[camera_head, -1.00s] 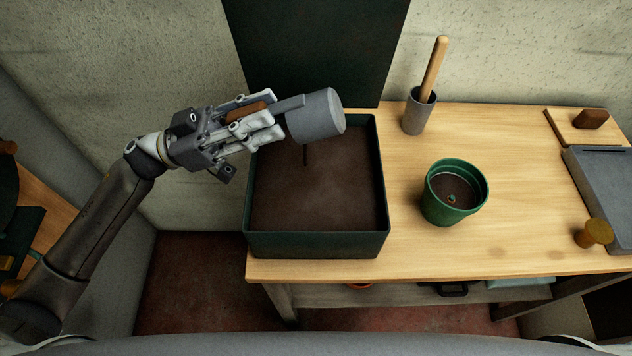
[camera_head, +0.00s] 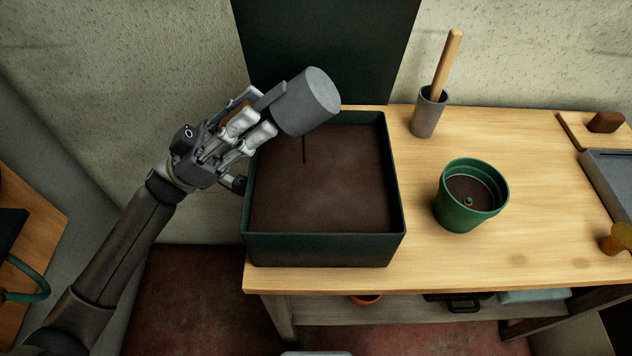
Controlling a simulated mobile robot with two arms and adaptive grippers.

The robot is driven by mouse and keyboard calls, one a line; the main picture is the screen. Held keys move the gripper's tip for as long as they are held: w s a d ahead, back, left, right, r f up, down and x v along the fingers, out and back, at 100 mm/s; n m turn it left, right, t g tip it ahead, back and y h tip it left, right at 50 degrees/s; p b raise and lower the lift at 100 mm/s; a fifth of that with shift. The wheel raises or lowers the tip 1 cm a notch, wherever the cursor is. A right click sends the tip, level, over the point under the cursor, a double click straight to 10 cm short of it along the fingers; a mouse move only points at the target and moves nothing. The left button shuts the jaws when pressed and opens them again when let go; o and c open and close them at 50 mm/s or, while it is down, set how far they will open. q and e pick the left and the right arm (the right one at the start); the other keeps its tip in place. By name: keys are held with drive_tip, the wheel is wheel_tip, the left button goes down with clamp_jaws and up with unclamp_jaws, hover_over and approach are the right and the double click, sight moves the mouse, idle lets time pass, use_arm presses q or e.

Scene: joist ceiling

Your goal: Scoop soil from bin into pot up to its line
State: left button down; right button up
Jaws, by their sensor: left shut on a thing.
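My left gripper (camera_head: 250,122) is shut on the handle of a grey scoop (camera_head: 308,100). It holds the scoop above the back left part of the dark green bin (camera_head: 320,250). The inside of the scoop is turned away, so I cannot tell what it holds. Brown soil (camera_head: 335,195) covers the bin's floor, with a thin dark mark near its back left. The green pot (camera_head: 460,216) stands upright on the bench to the right of the bin. It has soil low inside, a small green thing in the middle and a pale line around its inner wall. My right gripper is not in view.
A grey cup (camera_head: 428,114) with a wooden-handled tool (camera_head: 447,64) stands behind the pot. A grey tray (camera_head: 610,180), a brown block (camera_head: 605,122) on a board and a yellowish knob (camera_head: 616,239) are at the right. The wooden bench (camera_head: 545,200) is clear around the pot.

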use_arm(q)
drive_tip(key=shift+s+d+f, duration=0.1)
drive_tip(key=shift+d+f, duration=0.15)
drive_tip(key=shift+f, duration=0.05)
